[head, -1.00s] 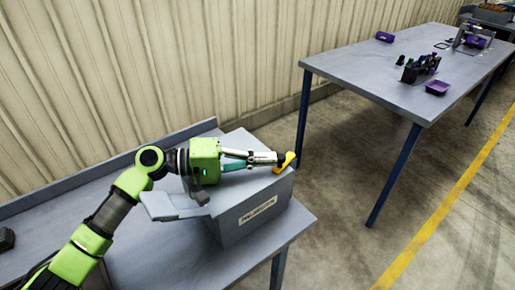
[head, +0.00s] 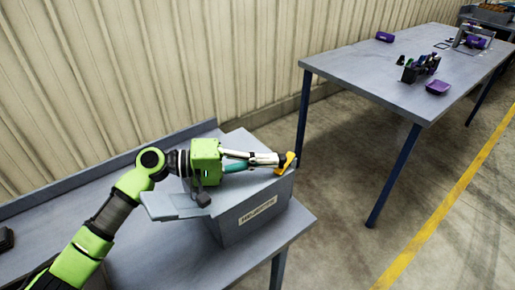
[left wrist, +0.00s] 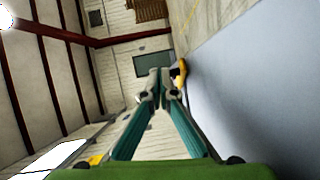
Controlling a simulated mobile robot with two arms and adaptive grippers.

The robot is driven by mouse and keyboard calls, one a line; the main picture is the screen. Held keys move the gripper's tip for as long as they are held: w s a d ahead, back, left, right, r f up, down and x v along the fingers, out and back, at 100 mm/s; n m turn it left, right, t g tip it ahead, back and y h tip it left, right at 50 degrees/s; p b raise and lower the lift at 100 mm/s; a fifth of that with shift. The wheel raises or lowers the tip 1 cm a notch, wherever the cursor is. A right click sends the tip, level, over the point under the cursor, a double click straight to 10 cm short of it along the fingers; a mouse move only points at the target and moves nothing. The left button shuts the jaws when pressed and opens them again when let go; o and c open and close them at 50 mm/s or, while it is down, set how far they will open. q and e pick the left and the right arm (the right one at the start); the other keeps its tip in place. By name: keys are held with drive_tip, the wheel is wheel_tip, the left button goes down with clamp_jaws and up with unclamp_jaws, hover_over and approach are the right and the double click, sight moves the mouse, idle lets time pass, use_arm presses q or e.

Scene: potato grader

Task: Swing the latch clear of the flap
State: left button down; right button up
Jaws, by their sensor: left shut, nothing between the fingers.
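A grey box-shaped grader (head: 262,212) with a labelled front stands on the near table. A yellow latch (head: 289,162) sits at the right end of its top. A flat grey flap or chute piece (head: 165,205) sticks out on the box's left side; I cannot tell which part is the flap. My left gripper (head: 281,159) reaches across the box top, shut and empty, with its tips against or very close to the latch. In the left wrist view the closed fingertips (left wrist: 160,76) are just left of the latch (left wrist: 180,72). My right gripper is out of view.
The near table (head: 150,262) has a raised back edge against the ribbed wall. A second table (head: 350,75) at the upper right holds purple trays (head: 438,87) and a dark rack (head: 420,68). Open floor lies between the tables.

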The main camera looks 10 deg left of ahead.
use_arm(q)
wheel_tip(320, 180, up, 10)
idle(0.6)
